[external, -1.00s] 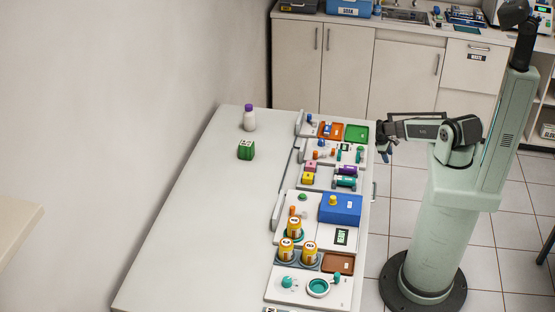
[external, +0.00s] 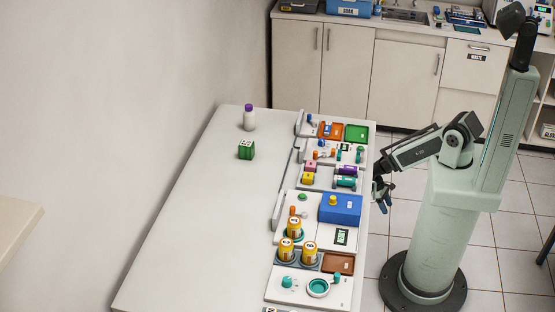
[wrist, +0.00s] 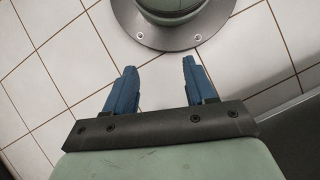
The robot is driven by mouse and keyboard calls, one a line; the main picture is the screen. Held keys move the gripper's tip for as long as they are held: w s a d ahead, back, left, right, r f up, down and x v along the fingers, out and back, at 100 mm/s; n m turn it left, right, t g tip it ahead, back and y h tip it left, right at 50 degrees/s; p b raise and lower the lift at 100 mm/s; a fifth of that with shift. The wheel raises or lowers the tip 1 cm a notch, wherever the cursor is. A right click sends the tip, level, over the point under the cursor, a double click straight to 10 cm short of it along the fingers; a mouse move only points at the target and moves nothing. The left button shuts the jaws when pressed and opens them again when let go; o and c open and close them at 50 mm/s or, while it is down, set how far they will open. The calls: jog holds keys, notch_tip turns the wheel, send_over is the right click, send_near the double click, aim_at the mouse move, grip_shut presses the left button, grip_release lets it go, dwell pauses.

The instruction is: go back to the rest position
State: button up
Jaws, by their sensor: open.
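My gripper (external: 383,197) hangs beside the right edge of the table (external: 190,230) in the external view, over the floor side. It points down. In the wrist view my gripper (wrist: 155,82) shows two blue fingers spread apart with nothing between them, only floor tiles below. My own round base shows at the top of the wrist view.
Along the table's right side are white trays with a blue box (external: 341,208), several yellow bottles (external: 287,250) and small coloured parts. A green cube (external: 246,150) and a purple-capped bottle (external: 249,118) stand further left. A cabinet counter (external: 400,70) stands behind. Tiled floor is clear.

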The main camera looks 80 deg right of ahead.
jog(key=s+a+r+n+g+h, duration=0.1)
jog(key=s+a+n+h, duration=0.1)
jog(key=a, duration=1.3)
jog(key=shift+s+a+r+n, duration=0.2)
jog(key=shift+s+n, duration=0.1)
jog(key=shift+n, duration=0.6)
dwell(1.3)
